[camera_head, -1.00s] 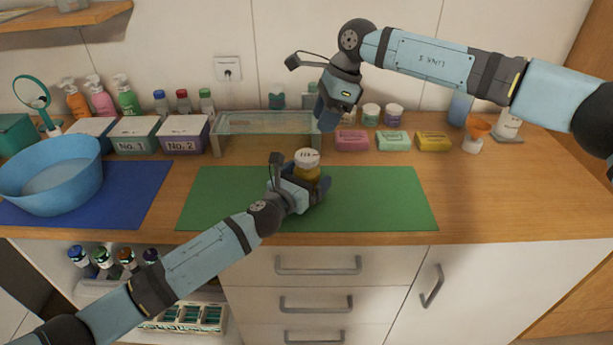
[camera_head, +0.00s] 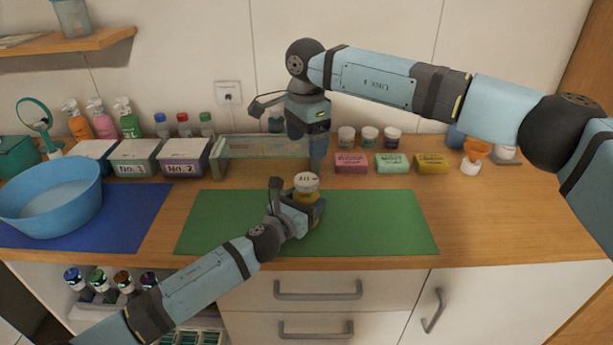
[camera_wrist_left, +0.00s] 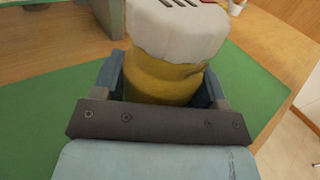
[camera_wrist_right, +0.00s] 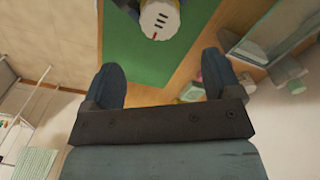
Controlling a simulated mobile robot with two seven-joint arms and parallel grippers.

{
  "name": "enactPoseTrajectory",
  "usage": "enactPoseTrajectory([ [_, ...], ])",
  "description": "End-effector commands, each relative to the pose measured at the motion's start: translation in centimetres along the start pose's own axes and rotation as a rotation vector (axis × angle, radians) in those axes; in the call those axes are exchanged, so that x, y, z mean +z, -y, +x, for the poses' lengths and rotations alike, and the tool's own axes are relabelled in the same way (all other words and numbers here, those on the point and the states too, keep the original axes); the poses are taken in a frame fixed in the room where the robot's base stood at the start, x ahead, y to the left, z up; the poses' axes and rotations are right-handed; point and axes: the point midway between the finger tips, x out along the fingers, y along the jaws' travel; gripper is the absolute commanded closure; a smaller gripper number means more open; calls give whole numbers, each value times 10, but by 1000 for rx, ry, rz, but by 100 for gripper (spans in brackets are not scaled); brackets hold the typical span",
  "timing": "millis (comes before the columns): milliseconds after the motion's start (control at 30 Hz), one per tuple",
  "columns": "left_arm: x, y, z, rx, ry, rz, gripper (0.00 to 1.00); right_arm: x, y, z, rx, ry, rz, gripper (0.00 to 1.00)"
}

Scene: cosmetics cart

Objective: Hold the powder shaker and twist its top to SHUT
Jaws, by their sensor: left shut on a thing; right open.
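The powder shaker (camera_head: 305,188) has a yellow body and a white top with dark slots and a red mark. It stands upright over the green mat (camera_head: 375,222). My left gripper (camera_head: 304,205) is shut around its body; the left wrist view shows the yellow body (camera_wrist_left: 160,80) between the fingers. The white top (camera_wrist_left: 178,28) is free above them. My right gripper (camera_head: 308,160) is open and empty, pointing down above and behind the shaker. In the right wrist view the top (camera_wrist_right: 160,20) lies beyond the open fingers (camera_wrist_right: 160,78), apart from them.
A glass shelf stand (camera_head: 262,150) is close behind the grippers. Pink, green and yellow boxes (camera_head: 392,163) and several jars (camera_head: 370,137) stand behind at right. A blue basin (camera_head: 50,200) is at left. The mat's right part is clear.

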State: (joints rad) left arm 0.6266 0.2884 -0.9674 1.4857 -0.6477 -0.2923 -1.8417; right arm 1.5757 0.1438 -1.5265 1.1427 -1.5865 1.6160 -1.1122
Motion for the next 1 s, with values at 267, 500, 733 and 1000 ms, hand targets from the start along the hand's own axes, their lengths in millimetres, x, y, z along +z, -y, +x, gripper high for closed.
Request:
enactPoseTrajectory([
  [267,0,0,0,0,0,0,58,0,0,58,2,2,2,16],
  [500,0,0,0,0,0,0,58,0,0,88,0,3,3,16],
  [733,0,0,0,0,0,0,58,0,0,94,-2,2,3,16],
  [1000,0,0,0,0,0,0,58,0,0,94,-2,2,3,41],
])
